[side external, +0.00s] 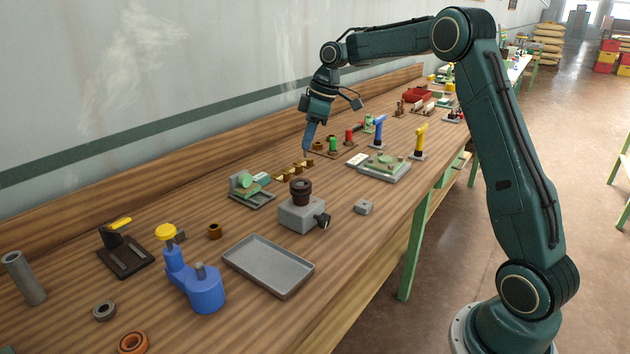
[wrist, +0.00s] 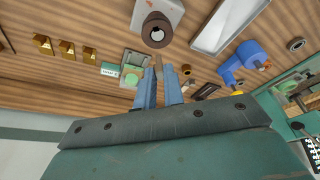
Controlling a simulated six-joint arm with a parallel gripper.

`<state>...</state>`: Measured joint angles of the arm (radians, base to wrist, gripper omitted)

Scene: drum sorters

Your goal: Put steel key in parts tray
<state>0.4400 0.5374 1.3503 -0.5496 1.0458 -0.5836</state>
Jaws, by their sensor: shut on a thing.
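My gripper (side external: 308,146) is in the side view above the back of the bench, near a row of small brass pieces (side external: 294,170). In the wrist view, my gripper (wrist: 159,78) has its blue fingers close together on a thin, dull piece that looks like the steel key (wrist: 158,66). Most of the key is hidden by the fingers, and I cannot make it out in the side view. The parts tray (side external: 268,288) is a shallow grey rectangle, empty, at the front of the bench. It also shows in the wrist view (wrist: 222,30), apart from my gripper.
A grey block with a dark round top (side external: 301,213) stands between my gripper and the tray. A blue stand with a yellow knob (side external: 205,290) is left of the tray. A green-topped fixture (side external: 252,190) sits near the wall. Other fixtures line the bench farther back.

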